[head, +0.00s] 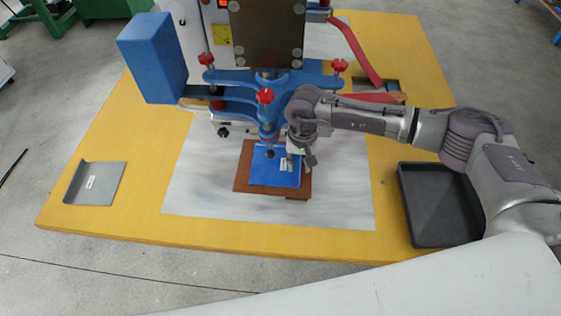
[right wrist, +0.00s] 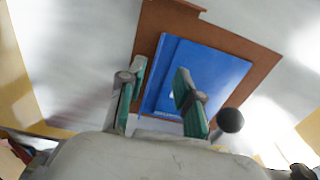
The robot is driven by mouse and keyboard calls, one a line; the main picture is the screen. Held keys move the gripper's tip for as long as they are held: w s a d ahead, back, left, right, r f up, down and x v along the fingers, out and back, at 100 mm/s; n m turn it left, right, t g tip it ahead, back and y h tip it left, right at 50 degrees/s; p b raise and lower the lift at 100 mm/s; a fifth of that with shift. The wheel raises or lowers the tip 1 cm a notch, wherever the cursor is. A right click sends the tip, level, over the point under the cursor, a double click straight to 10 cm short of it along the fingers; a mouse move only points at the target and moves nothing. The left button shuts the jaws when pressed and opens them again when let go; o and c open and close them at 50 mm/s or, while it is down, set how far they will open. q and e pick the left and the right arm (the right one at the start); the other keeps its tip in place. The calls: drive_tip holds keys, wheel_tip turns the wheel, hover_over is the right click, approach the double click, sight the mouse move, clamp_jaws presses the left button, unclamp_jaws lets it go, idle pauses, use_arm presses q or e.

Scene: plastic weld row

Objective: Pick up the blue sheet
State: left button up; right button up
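The blue sheet (head: 264,172) lies flat on a brown board (head: 242,180) under the front of the press, with a small pale label on it. In the right wrist view the blue sheet (right wrist: 215,72) lies on the brown board (right wrist: 160,22) beyond my fingers. My right gripper (head: 304,160) is at the sheet's right side in the head view. In the right wrist view its two green-padded fingers (right wrist: 160,75) are apart, with part of the sheet showing between them. I cannot tell whether they touch it. My left gripper is not in view.
The blue press (head: 235,83) with red knobs stands directly behind and over the sheet. A black tray (head: 409,210) is at the right of the yellow table (head: 130,228). A grey plate (head: 107,184) lies at the left. The white mat (head: 200,190) in front is clear.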

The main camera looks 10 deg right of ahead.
sight(301, 174)
drive_tip(key=f, duration=0.2)
drive_tip(key=f+p, duration=0.1)
drive_tip(key=shift+d+f, duration=0.3)
drive_tip(key=shift+f, duration=0.4)
drive_tip(key=shift+c, duration=0.2)
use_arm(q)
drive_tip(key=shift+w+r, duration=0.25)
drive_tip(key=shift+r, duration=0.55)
use_arm(e)
clamp_jaws()
